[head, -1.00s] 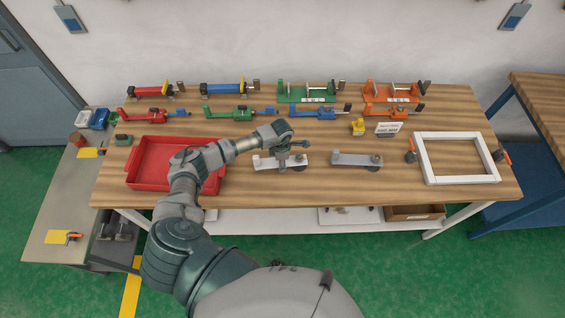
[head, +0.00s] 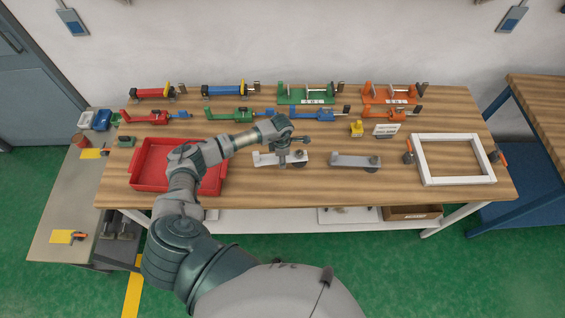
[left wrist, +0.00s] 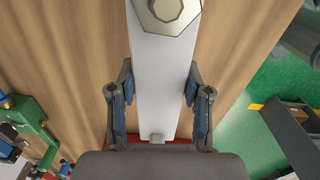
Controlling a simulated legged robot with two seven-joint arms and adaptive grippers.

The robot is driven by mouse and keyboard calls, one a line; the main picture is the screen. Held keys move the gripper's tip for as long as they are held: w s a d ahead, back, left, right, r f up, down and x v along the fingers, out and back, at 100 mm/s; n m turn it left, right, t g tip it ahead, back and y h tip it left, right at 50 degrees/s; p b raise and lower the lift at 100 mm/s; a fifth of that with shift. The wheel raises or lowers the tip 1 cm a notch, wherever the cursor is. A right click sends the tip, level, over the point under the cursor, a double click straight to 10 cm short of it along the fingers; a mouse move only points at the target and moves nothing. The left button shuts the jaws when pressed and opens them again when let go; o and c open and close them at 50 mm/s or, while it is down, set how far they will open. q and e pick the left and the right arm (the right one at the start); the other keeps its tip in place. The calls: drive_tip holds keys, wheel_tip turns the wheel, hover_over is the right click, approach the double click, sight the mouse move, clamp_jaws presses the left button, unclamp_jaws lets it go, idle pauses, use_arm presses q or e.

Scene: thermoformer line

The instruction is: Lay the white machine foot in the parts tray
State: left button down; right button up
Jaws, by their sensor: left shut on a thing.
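The white machine foot (head: 266,159) is a pale flat bar with a dark round part near its right end, seen in the head view right of the red parts tray (head: 149,183). My left gripper (head: 284,157) is over its middle and shut on it. In the left wrist view the white bar (left wrist: 156,85) runs between the two fingers (left wrist: 157,105), with a hex nut on it at the top. Whether the foot touches the table is hard to tell. The tray looks empty where visible; my arm hides part of it. My right gripper is not in view.
A similar grey foot (head: 352,160) lies to the right. A white frame (head: 451,179) lies further right. Several coloured clamps, such as a green one (head: 233,115), stand in rows behind.

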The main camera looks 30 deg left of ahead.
use_arm(q)
drive_tip(key=shift+r+p, duration=2.15)
drive_tip(key=shift+r, duration=1.35)
